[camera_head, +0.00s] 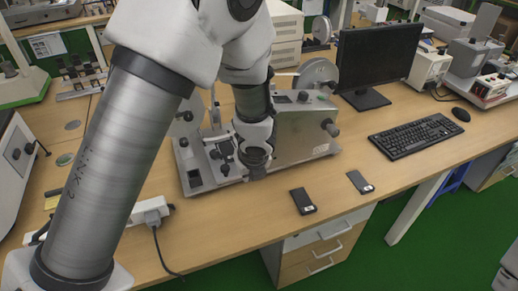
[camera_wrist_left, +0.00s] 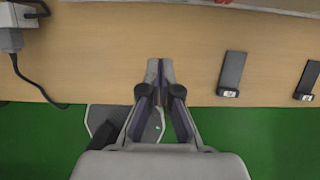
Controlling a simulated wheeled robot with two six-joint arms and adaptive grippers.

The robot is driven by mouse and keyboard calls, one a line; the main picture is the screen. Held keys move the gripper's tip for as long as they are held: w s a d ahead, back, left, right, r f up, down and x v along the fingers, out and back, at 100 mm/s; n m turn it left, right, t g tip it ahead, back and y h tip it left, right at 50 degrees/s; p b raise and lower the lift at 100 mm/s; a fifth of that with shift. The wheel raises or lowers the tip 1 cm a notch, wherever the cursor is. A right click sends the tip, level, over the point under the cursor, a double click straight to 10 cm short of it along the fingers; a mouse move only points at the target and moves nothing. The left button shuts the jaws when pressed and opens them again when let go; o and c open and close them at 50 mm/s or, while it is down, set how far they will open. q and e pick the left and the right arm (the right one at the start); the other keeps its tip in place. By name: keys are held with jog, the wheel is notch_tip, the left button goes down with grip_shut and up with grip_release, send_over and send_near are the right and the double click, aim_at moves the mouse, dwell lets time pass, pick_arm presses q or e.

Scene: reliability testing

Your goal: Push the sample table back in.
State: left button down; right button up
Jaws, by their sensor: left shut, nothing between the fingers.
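The grey testing machine (camera_head: 305,130) stands on the wooden desk, with a round wheel on top and a flat base plate. Its small sample table (camera_head: 218,152) appears to be the dark-and-grey stage at the left of the base, partly hidden by my left arm. My left gripper (camera_head: 256,172) hangs at the front of the machine, just right of that stage. Whether it touches the stage, I cannot tell. In the left wrist view the fingers (camera_wrist_left: 160,66) are together and empty above the desk's front edge. My right gripper is not in view.
Two small black devices (camera_head: 303,201) (camera_head: 360,182) lie on the desk front right of the machine. A power strip (camera_head: 150,214) with a plug and cable lies left. A monitor (camera_head: 380,58), keyboard (camera_head: 415,136) and mouse (camera_head: 461,114) stand right. Drawers (camera_head: 318,248) are below.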

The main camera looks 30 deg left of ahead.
pick_arm(q)
jog(key=b+x, duration=0.5)
jog(key=x, duration=0.6)
jog(key=shift+s+b, duration=0.1)
jog(key=shift+b, duration=0.3)
jog(key=shift+w+a+r+p, duration=0.3)
jog(key=shift+w+a+p, duration=0.2)
jog(key=shift+a+p, duration=0.1)
jog(key=shift+w+a+r+p, duration=0.3)
jog(key=shift+w+a+p, duration=0.2)
jog(key=shift+a+p, duration=0.1)
jog(key=shift+w+a+f, duration=0.1)
jog(key=shift+w+a, duration=0.1)
jog(key=shift+a, duration=0.15)
